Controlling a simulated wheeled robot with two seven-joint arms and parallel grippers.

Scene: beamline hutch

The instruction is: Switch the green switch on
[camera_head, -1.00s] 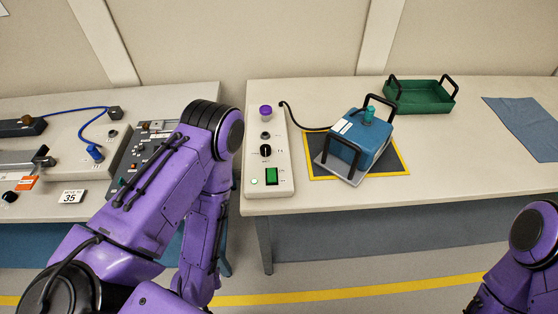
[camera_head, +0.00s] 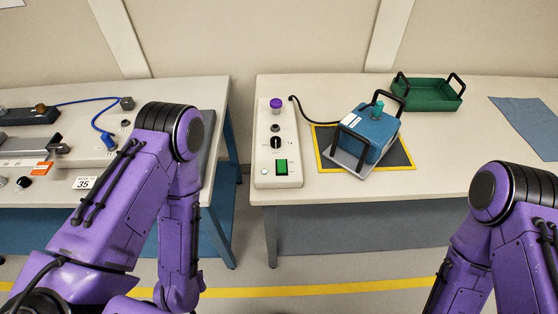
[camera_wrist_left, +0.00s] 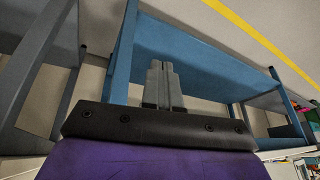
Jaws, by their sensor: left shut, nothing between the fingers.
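The green switch (camera_head: 282,167) is a rocker on the front part of a pale control box (camera_head: 264,181) on the right-hand table, at centre in the head view. It looks lit bright green at the top. My left gripper (camera_wrist_left: 160,65) shows in the left wrist view with its grey fingers together and empty. It is below table height, with blue table legs and panel behind it, away from the switch. In the head view both my arms bend down at the elbows and their grippers are out of frame.
The box also has a purple button (camera_head: 276,103) and a black knob (camera_head: 276,142). A blue device (camera_head: 368,135) with black handles stands right of it on a yellow-edged mat (camera_head: 400,162). A green tray (camera_head: 428,95) is behind. A gap separates the two tables.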

